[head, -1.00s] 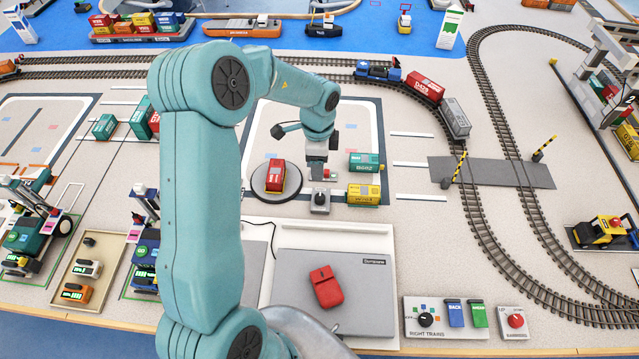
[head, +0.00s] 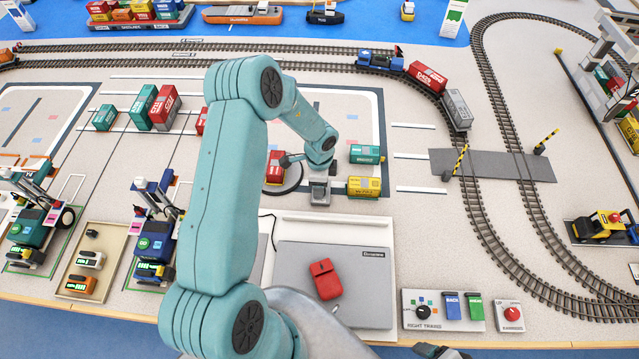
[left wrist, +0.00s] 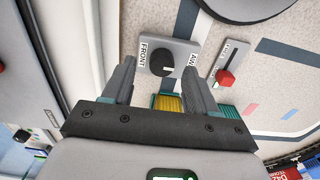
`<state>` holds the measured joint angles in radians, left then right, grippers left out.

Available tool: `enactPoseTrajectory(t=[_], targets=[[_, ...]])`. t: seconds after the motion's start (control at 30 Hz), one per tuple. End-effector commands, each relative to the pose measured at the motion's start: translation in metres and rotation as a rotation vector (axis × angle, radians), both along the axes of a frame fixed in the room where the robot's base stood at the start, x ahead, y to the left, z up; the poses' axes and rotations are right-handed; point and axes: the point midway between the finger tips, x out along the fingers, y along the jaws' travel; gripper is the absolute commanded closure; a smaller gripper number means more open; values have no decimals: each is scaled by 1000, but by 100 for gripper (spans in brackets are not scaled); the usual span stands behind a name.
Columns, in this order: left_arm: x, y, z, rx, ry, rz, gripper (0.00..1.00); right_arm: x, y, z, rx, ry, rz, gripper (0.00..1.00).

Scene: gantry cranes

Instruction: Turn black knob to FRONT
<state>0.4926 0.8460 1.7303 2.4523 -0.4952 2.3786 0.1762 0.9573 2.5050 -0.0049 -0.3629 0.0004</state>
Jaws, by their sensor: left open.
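In the left wrist view the black knob (left wrist: 161,63) sits on a grey plate (left wrist: 181,48). The plate has a FRONT label on its left end and another label, hard to read, on its right. My left gripper (left wrist: 158,66) is open, with the knob in line with the gap between its fingertips. I cannot tell whether the fingers reach down beside it. A pale mark shows on the knob; its exact pointing is unclear. In the head view my left gripper (head: 319,190) hides the knob. A dark part at the bottom edge (head: 438,351) may be my right gripper.
A red-handled slider (left wrist: 225,77) is just right of the plate. A turntable (head: 283,188) with a red container is left of the gripper. Green (head: 364,154) and yellow (head: 362,187) containers stand close on its right. A RIGHT TRAINS panel (head: 442,325) has another black knob.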

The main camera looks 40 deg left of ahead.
Motion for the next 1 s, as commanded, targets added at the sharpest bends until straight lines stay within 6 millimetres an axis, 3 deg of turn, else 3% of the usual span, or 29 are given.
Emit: enactPoseTrajectory(t=[0.2, 0.47, 0.67, 1.0], targets=[[1, 1, -19, 0, 0, 1, 42, 0, 0, 3, 0, 0, 0, 22], [2, 2, -21, 1, -1, 1, 42, 0, 0, 3, 0, 0, 0, 22], [2, 1, -21, 1, -1, 1, 98, 0, 0, 2, 0, 0, 0, 22], [3, 0, -20, -1, -2, -38, 98, 0, 0, 4, 0, 0, 0, 22]])
